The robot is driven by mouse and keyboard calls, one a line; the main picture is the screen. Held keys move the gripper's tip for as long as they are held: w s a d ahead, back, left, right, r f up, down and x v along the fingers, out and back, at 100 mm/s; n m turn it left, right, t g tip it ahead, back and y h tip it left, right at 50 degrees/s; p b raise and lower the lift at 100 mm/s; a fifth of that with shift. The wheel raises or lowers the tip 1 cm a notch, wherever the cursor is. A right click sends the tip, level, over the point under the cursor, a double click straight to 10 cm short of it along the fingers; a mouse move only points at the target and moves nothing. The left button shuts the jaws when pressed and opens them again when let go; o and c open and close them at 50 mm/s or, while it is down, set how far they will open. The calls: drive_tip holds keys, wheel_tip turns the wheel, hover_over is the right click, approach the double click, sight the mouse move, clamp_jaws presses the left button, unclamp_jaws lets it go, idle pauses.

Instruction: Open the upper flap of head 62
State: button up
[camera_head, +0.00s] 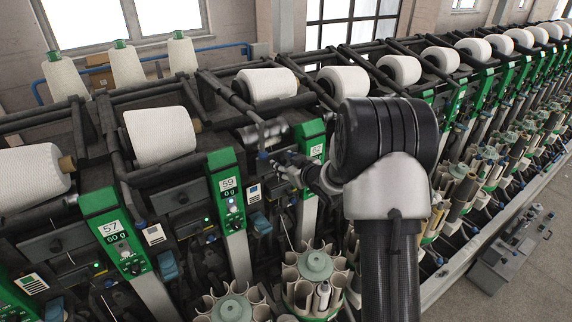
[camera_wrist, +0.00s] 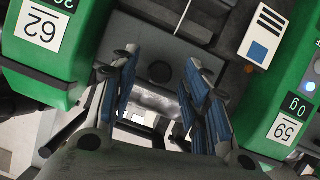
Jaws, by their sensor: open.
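The green panel of head 62 (camera_head: 314,150) stands left of my arm in the head view. Its label 62 (camera_wrist: 42,30) shows upside down at the upper left of the wrist view. A dark grey flap plate (camera_wrist: 135,40) with a round black knob (camera_wrist: 160,72) lies between panels 62 and 59 in the wrist view. My gripper (camera_wrist: 158,62) is open and empty, its blue-padded fingers apart on either side of the knob. I cannot tell whether they touch the plate. In the head view my gripper (camera_head: 284,166) hides most of this flap.
The green panel of head 59 (camera_head: 229,188) is close by on the left, and also at the right of the wrist view (camera_wrist: 290,125). White yarn cones (camera_head: 267,84) lie along the row above. Bobbin magazines (camera_head: 314,275) stand below my gripper.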

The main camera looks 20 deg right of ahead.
drive_tip(key=shift+c, duration=0.4)
clamp_jaws()
idle(0.4)
